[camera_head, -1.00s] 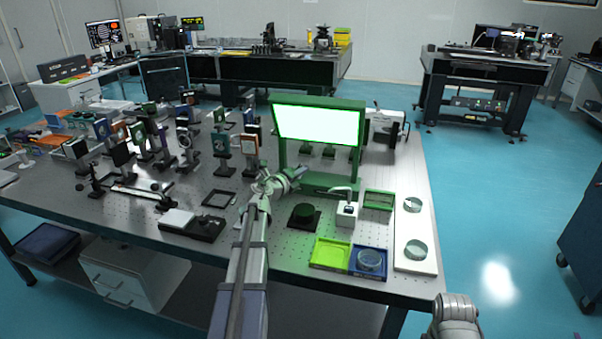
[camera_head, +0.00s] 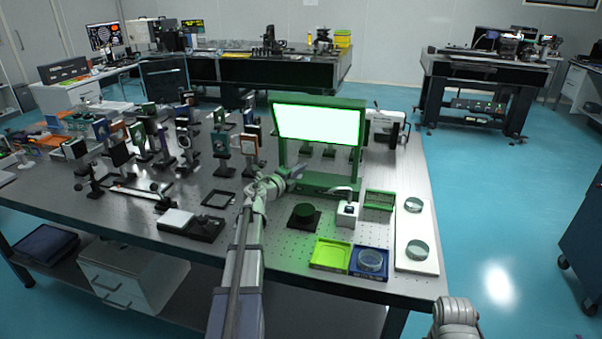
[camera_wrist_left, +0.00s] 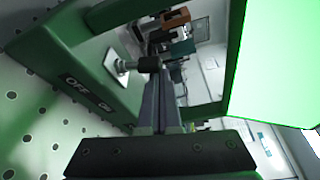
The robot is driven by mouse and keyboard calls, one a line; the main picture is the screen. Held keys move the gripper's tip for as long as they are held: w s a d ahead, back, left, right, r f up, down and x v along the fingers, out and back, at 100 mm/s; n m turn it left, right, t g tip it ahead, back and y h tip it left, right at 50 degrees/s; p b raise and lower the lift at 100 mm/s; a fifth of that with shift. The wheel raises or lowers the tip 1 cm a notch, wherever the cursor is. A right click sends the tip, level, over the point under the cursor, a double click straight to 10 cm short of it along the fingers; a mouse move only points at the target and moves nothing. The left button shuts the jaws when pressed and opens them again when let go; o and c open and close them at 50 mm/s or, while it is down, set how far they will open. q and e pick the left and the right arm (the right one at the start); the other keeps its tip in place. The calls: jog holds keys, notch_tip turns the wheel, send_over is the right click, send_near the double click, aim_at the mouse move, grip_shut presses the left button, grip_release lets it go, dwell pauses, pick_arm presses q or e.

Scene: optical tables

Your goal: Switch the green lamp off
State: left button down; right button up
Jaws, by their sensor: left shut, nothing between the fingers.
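The green lamp (camera_head: 363,150) stands on the table, a green frame with a bright, lit panel (camera_head: 317,124). In the left wrist view its green base (camera_wrist_left: 100,100) carries an "OFF" label (camera_wrist_left: 76,84) and a switch lever (camera_wrist_left: 130,65) with a pale square mount and a dark tip. My left gripper (camera_head: 297,171) is at the lamp's lower left part. Its fingers (camera_wrist_left: 162,80) are shut and empty, with their tips close to the lever's dark tip. I cannot tell whether they touch.
A white board with dishes (camera_head: 416,236) is at the right. Many optical mounts (camera_head: 185,145) crowd the left.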

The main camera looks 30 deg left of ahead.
pick_arm(q)
jog(key=n, duration=0.1)
jog(key=a+n+b, duration=0.1)
jog(key=shift+s+r+n+t, duration=0.1)
jog(key=shift+n+t, duration=0.2)
jog(key=shift+t, duration=0.1)
jog(key=shift+s+a+r, duration=0.15)
jog(key=shift+a+r, duration=0.05)
jog(key=shift+a, duration=0.15)
jog(key=s, duration=0.7)
jog(key=shift+s+a, duration=0.2)
jog(key=shift+s, duration=0.15)
jog(key=shift+s+f, duration=0.1)
